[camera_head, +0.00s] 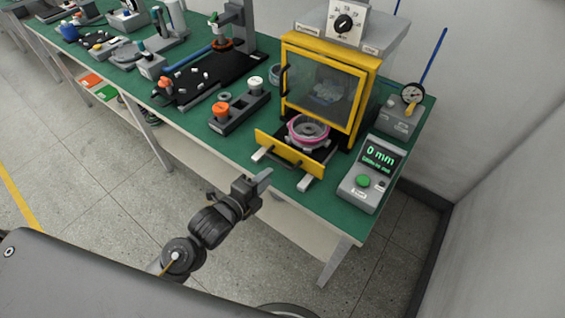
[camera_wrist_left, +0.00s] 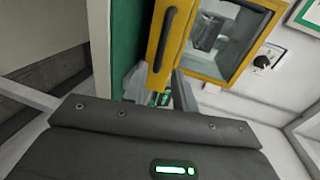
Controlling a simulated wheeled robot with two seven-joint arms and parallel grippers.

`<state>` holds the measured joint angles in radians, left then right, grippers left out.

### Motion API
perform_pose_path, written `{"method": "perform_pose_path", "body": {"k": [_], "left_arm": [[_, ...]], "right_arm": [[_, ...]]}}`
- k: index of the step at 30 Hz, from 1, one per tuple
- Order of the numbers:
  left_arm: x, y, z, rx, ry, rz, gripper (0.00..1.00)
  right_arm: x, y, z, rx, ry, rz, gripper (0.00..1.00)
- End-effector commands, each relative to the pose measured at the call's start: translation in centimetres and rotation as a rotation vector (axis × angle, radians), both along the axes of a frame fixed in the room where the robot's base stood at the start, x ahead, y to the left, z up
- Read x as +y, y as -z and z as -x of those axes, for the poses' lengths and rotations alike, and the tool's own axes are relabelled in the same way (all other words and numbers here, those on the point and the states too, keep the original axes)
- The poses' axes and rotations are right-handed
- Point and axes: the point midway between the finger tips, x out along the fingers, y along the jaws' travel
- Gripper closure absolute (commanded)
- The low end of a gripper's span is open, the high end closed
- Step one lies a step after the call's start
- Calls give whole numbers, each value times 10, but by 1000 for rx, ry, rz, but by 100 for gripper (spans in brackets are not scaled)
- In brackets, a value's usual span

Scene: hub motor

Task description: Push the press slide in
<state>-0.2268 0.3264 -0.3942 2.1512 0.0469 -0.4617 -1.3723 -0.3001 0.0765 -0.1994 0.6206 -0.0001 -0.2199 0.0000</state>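The press (camera_head: 322,85) has a yellow frame with a clear front window and stands at the back of the green bench. Its slide (camera_head: 290,155), with a yellow front bar and two grey handles, sticks out toward the bench's front edge. A hub motor part (camera_head: 308,130) with a pink ring lies on the slide. My left gripper (camera_head: 264,177) is in front of the bench edge, just short of the slide's left handle and apart from it. In the left wrist view its two fingers (camera_wrist_left: 159,88) stand apart with nothing between them. My right gripper is out of view.
A grey control box (camera_head: 370,175) reading 0 mm with a green button stands right of the slide. A dial gauge stand (camera_head: 402,108) is behind it. A dark holder (camera_head: 240,110) with an orange piece lies left of the press. Floor in front is free.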

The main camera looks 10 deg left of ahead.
Motion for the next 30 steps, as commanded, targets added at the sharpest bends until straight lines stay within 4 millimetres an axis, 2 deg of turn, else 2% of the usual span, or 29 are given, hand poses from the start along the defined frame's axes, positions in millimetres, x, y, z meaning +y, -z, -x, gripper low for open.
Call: {"method": "perform_pose_path", "body": {"k": [6, 13, 18, 26, 30], "left_arm": [[-15, 7, -40, 0, -1, 1, 72], [-27, 15, -69, 1, -1, 0, 72], [-31, 17, -78, 0, 0, 0, 72], [-31, 18, -79, 1, 0, 1, 72], [-31, 18, -79, 1, 0, 1, 88]], "right_arm": [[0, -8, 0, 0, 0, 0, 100], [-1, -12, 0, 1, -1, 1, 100], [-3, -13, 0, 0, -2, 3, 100], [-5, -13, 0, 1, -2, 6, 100], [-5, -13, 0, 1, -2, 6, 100]]}}
